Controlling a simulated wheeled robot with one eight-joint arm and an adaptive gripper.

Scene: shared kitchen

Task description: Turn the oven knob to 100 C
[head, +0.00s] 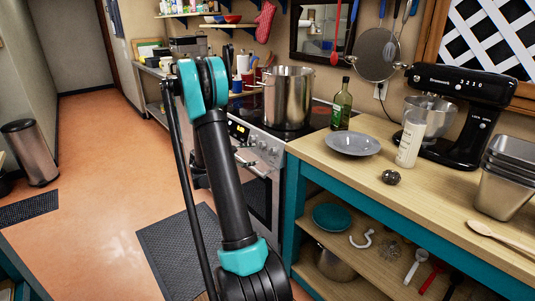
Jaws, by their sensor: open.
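The oven (262,195) stands at the middle, with a steel front and a lit display (238,130) on its control panel. Several small oven knobs (272,152) sit in a row along the panel, to the right of the display. My arm hides the left part of the oven front. The knob markings are too small to read, and contact with a knob cannot be told.
A large steel pot (288,98) stands on the hob. The wooden counter (330,172) at right holds a green bottle (341,105), a grey plate (352,143) and a black mixer (462,112). A dark mat (165,255) lies before the oven.

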